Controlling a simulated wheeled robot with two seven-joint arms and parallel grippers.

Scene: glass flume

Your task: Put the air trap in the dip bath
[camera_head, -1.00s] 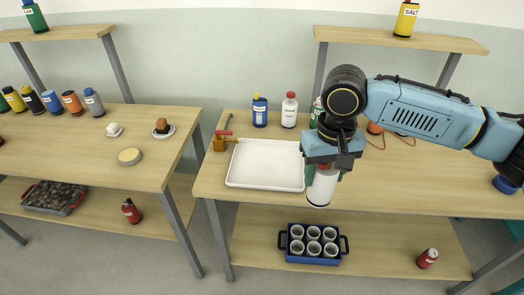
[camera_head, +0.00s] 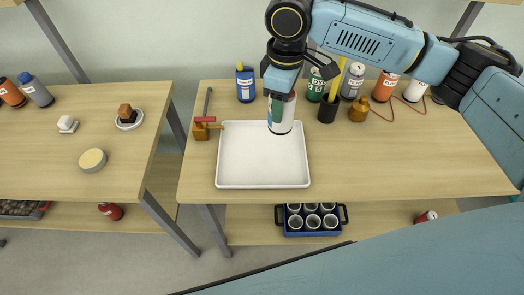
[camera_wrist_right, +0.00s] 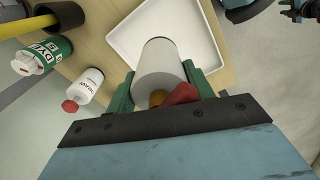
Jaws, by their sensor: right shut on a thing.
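The air trap, which I take to be the white cylinder (camera_head: 281,117) with a brown and red top, is in my right gripper (camera_head: 281,98). The wrist view shows the cylinder (camera_wrist_right: 160,65) between the two green fingers, with the red part near the palm. My right gripper is shut on it and holds it roughly upright. The dip bath, which I take to be the shallow white tray (camera_head: 262,165), lies empty on the table. The cylinder's lower end overlaps the tray's far right part in the head view and seems above it. My left gripper is out of view.
A blue bottle (camera_head: 245,85) stands behind the tray. A brass valve with a red handle (camera_head: 203,128) lies to its left. A black cup (camera_head: 328,109) with a yellow rod and several bottles stand to the right. The wrist view shows a white red-capped bottle (camera_wrist_right: 84,87) near the gripper.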

